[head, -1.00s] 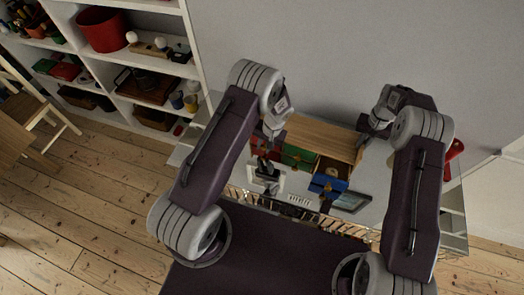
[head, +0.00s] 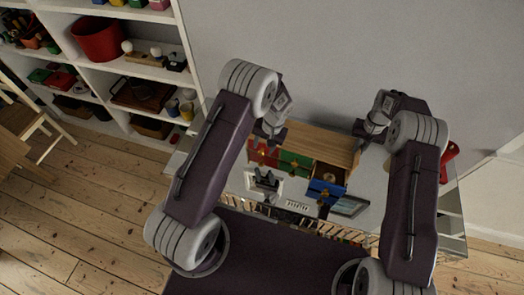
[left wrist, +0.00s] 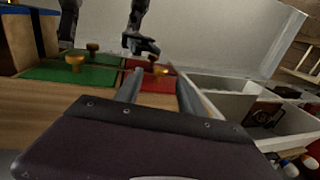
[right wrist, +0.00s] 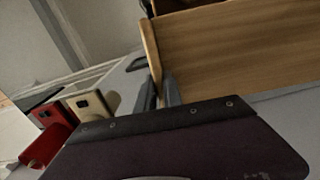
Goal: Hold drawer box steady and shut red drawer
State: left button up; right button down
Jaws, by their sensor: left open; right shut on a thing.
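The wooden drawer box (head: 318,142) stands on the table against the wall, with red, green and blue fronts. The red drawer (head: 262,152) is at its left end; in the left wrist view its red front (left wrist: 156,84) and brass knob show beyond my fingers, beside the green fronts (left wrist: 60,73). How far it stands out is hard to tell. The blue drawer (head: 326,190) is pulled out. My left gripper (head: 270,136) is open and empty at the box's left end. My right gripper (head: 363,131) is shut on the box's right side panel (right wrist: 151,55).
A dark object on a white base (head: 264,182) and a dark framed panel (head: 349,206) lie in front of the box. A red object (head: 449,160) is at the table's right. White shelves (head: 140,68) stand at the left.

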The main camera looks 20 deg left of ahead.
pick_arm(q)
notch_tip(320, 180, up, 7)
jog(key=d, duration=0.1)
jog(key=shift+d, duration=0.2)
pick_arm(e)
jog(key=c, duration=1.4)
grip_release()
